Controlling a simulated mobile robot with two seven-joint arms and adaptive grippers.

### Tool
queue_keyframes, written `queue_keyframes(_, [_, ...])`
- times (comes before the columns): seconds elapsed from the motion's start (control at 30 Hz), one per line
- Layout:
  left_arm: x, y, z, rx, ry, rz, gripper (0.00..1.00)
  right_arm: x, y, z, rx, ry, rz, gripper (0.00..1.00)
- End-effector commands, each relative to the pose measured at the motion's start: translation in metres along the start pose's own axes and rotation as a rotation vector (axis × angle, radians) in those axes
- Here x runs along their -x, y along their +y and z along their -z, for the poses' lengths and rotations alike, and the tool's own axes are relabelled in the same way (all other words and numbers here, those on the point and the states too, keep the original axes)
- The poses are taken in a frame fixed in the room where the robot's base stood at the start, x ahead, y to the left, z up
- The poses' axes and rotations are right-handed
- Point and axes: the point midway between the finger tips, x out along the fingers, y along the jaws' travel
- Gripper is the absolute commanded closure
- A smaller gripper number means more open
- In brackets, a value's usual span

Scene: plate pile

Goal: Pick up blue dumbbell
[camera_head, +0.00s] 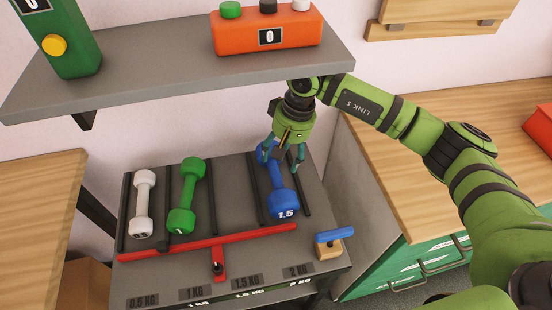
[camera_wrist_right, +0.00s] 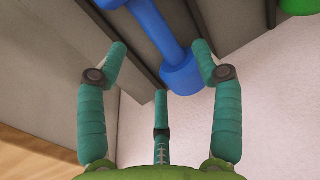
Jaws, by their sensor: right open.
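The blue dumbbell (camera_head: 282,203) lies lengthwise in a slot of the grey rack, its near end marked 1.5. My right gripper (camera_head: 284,158) is over its far end, fingers spread and pointing down. In the right wrist view the blue dumbbell (camera_wrist_right: 180,72) runs down from the top edge, with its end between the spread fingers of the right gripper (camera_wrist_right: 159,55). The fingers are not closed on it; whether any touches it I cannot tell. My left gripper is not in view.
A white dumbbell (camera_head: 142,204) and a green dumbbell (camera_head: 187,196) lie left on the rack (camera_head: 226,200). A red bar (camera_head: 208,242) crosses its front; a blue-handled block (camera_head: 331,243) stands at right. A grey shelf (camera_head: 170,73) with an orange box (camera_head: 266,32) overhangs behind.

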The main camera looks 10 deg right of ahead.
Motion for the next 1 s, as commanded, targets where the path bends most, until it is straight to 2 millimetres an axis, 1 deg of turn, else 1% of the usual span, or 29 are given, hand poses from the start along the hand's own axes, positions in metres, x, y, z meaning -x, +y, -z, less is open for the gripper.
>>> queue_keyframes(0.03, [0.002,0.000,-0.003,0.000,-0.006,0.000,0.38,-0.003,0.000,-0.001,0.000,-0.003,0.000,0.33])
queue_keyframes(0.27, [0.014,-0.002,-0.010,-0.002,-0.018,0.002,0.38,-0.024,0.001,-0.004,-0.001,-0.005,-0.001,0.33])
queue_keyframes(0.43, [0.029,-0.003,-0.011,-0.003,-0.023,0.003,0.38,-0.048,0.004,-0.011,-0.001,-0.007,0.000,0.33])
queue_keyframes(0.53, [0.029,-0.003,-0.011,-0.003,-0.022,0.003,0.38,-0.063,0.004,-0.009,-0.002,-0.004,0.000,0.33])
queue_keyframes(0.63, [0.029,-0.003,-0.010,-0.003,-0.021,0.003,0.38,-0.069,0.004,-0.008,-0.001,-0.001,0.001,0.33])
queue_keyframes(0.83, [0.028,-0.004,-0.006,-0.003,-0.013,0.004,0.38,-0.071,0.005,-0.008,0.000,0.000,0.000,0.33])
queue_keyframes(0.87, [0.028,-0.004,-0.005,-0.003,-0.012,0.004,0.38,-0.071,0.005,-0.008,0.000,0.000,0.000,0.37])
queue_keyframes(0.9, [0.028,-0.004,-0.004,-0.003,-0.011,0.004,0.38,-0.071,0.005,-0.008,0.000,0.000,0.000,0.53])
queue_keyframes(0.97, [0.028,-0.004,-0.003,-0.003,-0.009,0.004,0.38,-0.070,0.005,-0.008,0.000,0.000,0.000,0.77])
queue_keyframes(1.0, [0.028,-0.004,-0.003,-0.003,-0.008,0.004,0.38,-0.070,0.005,-0.008,0.000,0.000,0.000,0.93])
